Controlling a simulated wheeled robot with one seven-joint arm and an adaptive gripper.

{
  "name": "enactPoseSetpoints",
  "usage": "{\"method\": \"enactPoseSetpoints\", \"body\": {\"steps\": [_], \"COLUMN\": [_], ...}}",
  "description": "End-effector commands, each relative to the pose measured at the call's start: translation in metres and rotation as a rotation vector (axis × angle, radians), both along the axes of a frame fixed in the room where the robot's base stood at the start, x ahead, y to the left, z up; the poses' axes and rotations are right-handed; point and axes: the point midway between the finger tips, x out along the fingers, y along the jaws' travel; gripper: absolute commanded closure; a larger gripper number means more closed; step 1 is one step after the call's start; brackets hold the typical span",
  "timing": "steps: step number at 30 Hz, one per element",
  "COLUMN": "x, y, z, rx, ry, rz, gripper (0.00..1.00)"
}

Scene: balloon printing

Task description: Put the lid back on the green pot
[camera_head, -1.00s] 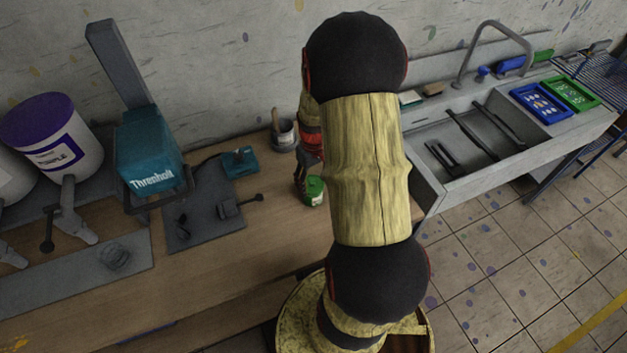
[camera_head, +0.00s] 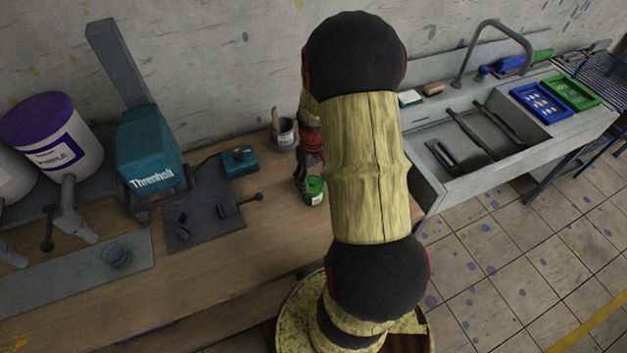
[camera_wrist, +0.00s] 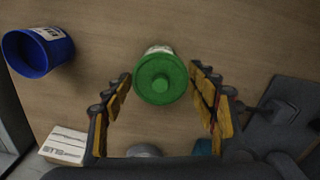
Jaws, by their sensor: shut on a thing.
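A green lid (camera_wrist: 160,78) with a round knob shows from above in the wrist view, between my fingers. A bit of a pale label of the green pot (camera_wrist: 159,49) shows behind the lid's far edge. In the head view the green pot (camera_head: 314,191) stands on the wooden bench, just left of my arm. My arm hides most of my gripper there. Whether the lid sits fully on the pot's rim cannot be told.
A blue open container (camera_wrist: 37,52) and a white labelled box (camera_wrist: 65,146) are on the bench in the wrist view. A teal drill press (camera_head: 150,160) stands left of the pot, and a grey tin (camera_head: 284,135) behind it. A sink (camera_head: 470,140) lies right.

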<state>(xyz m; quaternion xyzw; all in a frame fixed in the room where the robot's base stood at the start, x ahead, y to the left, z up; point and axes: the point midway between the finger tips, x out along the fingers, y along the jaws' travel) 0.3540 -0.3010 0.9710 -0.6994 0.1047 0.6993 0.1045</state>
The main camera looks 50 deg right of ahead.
Motion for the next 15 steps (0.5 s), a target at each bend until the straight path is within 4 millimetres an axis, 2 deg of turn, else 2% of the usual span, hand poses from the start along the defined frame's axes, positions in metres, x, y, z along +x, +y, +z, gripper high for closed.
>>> {"method": "enactPoseSetpoints", "body": {"steps": [11,12,15], "x": [0.0,-0.0001,0.0], "y": [0.0,0.0,0.0], "z": [-0.0002,-0.0002,-0.0001], "rx": [0.0,0.0,0.0], "ry": [0.0,0.0,0.0], "rz": [0.0,0.0,0.0], "gripper": [0.52,0.4,0.35]}}
